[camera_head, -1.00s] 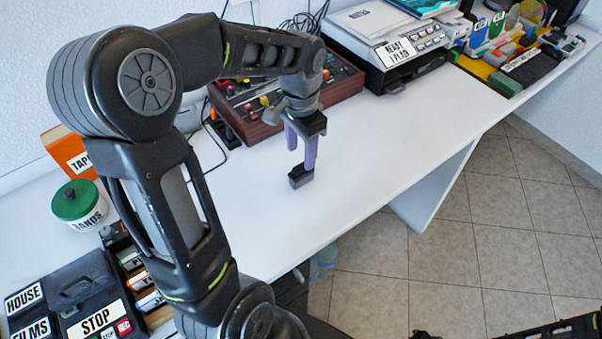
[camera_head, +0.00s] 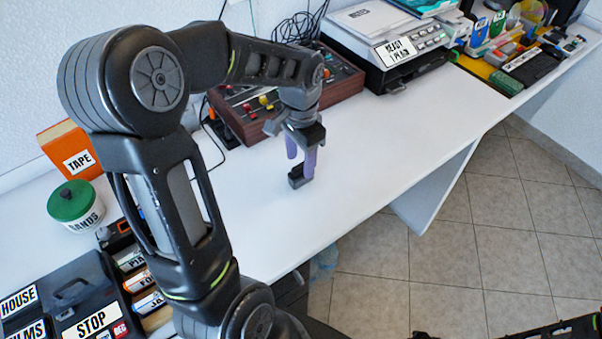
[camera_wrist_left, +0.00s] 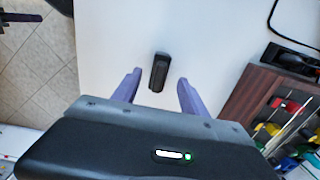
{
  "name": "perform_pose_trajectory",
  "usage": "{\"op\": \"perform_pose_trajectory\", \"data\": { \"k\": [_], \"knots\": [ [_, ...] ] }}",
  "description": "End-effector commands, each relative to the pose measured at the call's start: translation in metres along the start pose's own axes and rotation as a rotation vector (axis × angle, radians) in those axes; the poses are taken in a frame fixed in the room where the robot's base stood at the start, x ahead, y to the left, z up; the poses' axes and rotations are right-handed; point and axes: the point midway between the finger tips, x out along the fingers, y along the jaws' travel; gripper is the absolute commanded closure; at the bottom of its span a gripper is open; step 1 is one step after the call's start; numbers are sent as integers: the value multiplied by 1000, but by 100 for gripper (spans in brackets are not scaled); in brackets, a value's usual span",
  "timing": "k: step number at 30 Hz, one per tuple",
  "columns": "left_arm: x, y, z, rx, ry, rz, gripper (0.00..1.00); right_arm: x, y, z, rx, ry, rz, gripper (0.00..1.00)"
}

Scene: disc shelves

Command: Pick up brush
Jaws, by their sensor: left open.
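A small dark brush (camera_head: 297,181) lies on the white table below my left gripper. In the left wrist view the brush (camera_wrist_left: 159,72) is a black oblong block, seen ahead of and between the two purple fingertips. My left gripper (camera_head: 301,162) is open and empty, pointing down with one finger to each side of the brush. The wrist view shows a clear gap between the brush and each finger (camera_wrist_left: 158,84). I cannot tell the exact height of the fingertips above the table.
A wooden box with coloured knobs (camera_head: 250,105) stands just behind the gripper, with a black cable beside it. A printer (camera_head: 392,62) is to the back right. A green-lidded jar (camera_head: 77,206) stands left. The table's front edge is close; its right-centre surface is clear.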

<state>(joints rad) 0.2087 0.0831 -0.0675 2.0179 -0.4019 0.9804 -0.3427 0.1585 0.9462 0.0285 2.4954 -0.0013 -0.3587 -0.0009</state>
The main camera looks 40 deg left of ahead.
Motion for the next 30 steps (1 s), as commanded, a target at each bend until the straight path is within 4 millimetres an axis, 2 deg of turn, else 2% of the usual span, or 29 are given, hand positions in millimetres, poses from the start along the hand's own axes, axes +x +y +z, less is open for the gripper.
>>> {"op": "perform_pose_trajectory", "data": {
  "k": [5,12,15,30],
  "knots": [
    [8,1,0,0,-3,2,49,0,0,0,0,0,0,100],
    [43,2,1,0,-4,2,49,1,0,0,0,0,0,100],
    [51,2,0,0,-2,1,49,1,0,0,0,0,0,100],
    [52,2,0,0,0,0,49,1,0,0,0,0,0,100]
  ]
}}
